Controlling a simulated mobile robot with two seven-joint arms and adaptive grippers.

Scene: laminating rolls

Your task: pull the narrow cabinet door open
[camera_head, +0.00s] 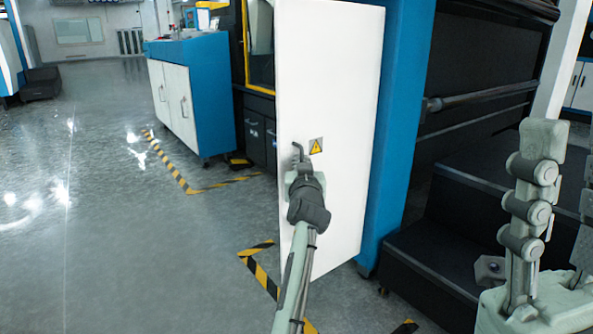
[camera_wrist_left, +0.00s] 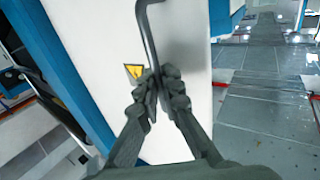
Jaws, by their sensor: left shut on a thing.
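The narrow cabinet door (camera_head: 345,90) is a tall white panel with a yellow warning sign, beside a blue cabinet side (camera_head: 403,110). Its dark bent handle (camera_head: 297,148) stands near the door's left edge. My left gripper (camera_head: 301,166) is at the handle. In the left wrist view the fingers (camera_wrist_left: 160,82) are shut on the lower part of the handle (camera_wrist_left: 149,38), in front of the white door (camera_wrist_left: 105,45). I cannot tell whether the door stands ajar. My right arm shows at the right of the head view; its gripper is not seen.
A blue cabinet with white doors (camera_head: 178,100) stands further back on the left. Yellow-black tape (camera_head: 258,275) marks the floor. Dark steps (camera_head: 430,270) lie right of the door. The grey floor (camera_head: 120,240) to the left is clear.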

